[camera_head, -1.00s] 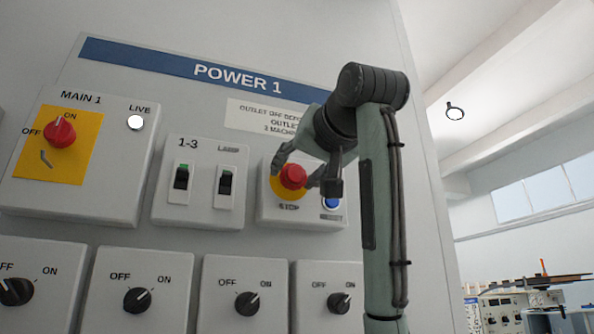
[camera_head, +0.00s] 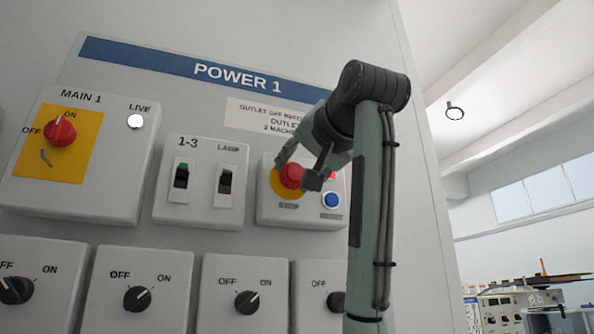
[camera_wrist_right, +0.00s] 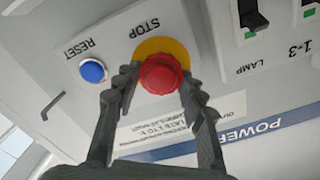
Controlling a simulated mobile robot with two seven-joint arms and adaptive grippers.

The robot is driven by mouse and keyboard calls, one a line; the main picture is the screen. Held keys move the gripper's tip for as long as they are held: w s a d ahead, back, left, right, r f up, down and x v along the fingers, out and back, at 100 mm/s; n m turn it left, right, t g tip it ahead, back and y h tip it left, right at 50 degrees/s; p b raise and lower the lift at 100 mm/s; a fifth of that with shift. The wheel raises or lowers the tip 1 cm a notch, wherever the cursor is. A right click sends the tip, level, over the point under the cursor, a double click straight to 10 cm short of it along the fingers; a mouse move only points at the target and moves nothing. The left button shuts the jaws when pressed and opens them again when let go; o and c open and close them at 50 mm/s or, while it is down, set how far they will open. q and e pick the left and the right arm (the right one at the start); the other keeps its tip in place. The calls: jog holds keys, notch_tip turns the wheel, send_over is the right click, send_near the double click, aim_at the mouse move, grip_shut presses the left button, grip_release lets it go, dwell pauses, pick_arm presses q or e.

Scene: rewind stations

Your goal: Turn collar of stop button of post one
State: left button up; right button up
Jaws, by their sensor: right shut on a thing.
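The red stop button (camera_head: 292,175) sits on a yellow disc on a grey box on the POWER 1 panel. My right gripper (camera_head: 298,174) has one finger on each side of the red button head, shut on it. The right wrist view also shows the red button (camera_wrist_right: 160,74) between the two dark fingertips (camera_wrist_right: 159,82), with the yellow disc (camera_wrist_right: 161,46) behind it. The STOP label shows there upside down. A separate collar cannot be told apart from the button head. My left gripper is not in view.
A blue reset button (camera_head: 331,200) is close beside the right finger, with a small red spot above it. Two black switches (camera_head: 181,176) are on the box to the left. The MAIN 1 red knob (camera_head: 60,131) is farther left. Several black rotary knobs (camera_head: 137,299) line the bottom.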

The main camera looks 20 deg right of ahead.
jog(key=shift+d+m, duration=0.1)
jog(key=shift+m, duration=1.5)
jog(key=o, duration=1.2)
jog(key=s, duration=0.7)
jog(key=shift+s+d, duration=0.1)
jog(key=shift+s, duration=0.25)
